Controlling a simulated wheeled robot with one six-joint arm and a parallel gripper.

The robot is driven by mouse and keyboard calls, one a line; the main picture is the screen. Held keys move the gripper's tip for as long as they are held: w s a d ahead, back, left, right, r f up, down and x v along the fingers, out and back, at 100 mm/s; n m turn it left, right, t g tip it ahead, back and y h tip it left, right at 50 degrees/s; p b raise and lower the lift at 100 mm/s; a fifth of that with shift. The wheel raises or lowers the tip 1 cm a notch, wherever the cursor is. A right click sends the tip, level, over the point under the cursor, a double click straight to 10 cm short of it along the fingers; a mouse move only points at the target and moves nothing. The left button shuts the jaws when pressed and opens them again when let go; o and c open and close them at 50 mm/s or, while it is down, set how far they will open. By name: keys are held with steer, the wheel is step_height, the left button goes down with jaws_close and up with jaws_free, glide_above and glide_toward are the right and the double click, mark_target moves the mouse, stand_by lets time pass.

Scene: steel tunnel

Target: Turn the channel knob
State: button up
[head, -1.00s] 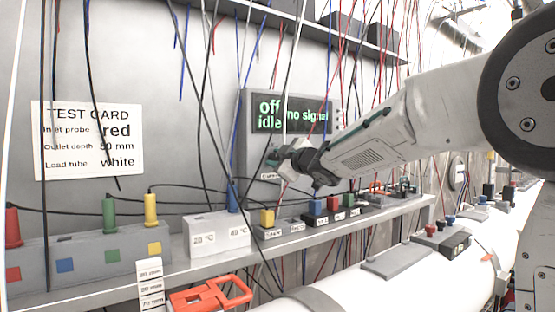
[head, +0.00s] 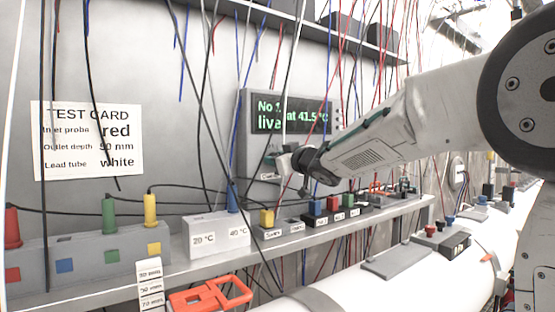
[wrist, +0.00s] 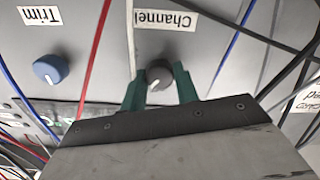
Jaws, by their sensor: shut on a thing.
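The channel knob (wrist: 159,75) is dark and round with a pale pointer mark, under an upside-down "Channel" label (wrist: 166,19) in the wrist view. My gripper (wrist: 160,88) has its two green fingers on either side of the knob and is shut on it. In the head view my gripper (head: 283,163) is at the grey instrument panel (head: 247,140), and my arm hides the knob. The panel's display (head: 290,115) reads "No", a partly hidden character, "at 41.5°C" and "live" in green.
A blue Trim knob (wrist: 50,69) sits beside the channel knob. Many hanging wires cross in front of the panel, including a red wire (wrist: 95,55) near my fingers. A shelf (head: 200,260) with plugs and blocks runs below.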

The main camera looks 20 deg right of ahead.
steer(key=shift+f, duration=0.1)
stand_by(0.3)
steer(key=o, duration=1)
steer(key=shift+c, duration=0.2)
steer(key=v, duration=0.7)
steer(key=shift+s, duration=0.35)
steer(key=shift+d, duration=0.2)
steer(key=s+d+f+m+g+h, duration=0.1)
steer(key=s+f+m+g+h, duration=0.1)
steer(key=s+f, duration=0.4)
steer(key=s+d+f+m+g+h, duration=0.2)
steer(key=s+f+g, duration=0.3)
steer(key=s, duration=0.8)
steer(key=s+d+f+m+g+h, duration=0.2)
steer(key=s+f+m+g+h, duration=0.1)
steer(key=s+f, duration=0.6)
steer(key=shift+s+f+m+g+h, duration=0.2)
steer(key=shift+s+m+g+h, duration=0.2)
steer(key=shift+s+g, duration=0.3)
steer(key=s+a+f+g+y, duration=0.1)
steer(key=s+a+f+g, duration=0.1)
steer(key=s, duration=0.4)
steer(key=s+a+f+g+y, duration=0.1)
steer(key=s+a+f+g, duration=0.1)
steer(key=s, duration=0.4)
steer(key=shift+s+f+n+g, duration=0.2)
steer(key=shift+f+n+g, duration=0.15)
steer(key=shift+f, duration=0.45)
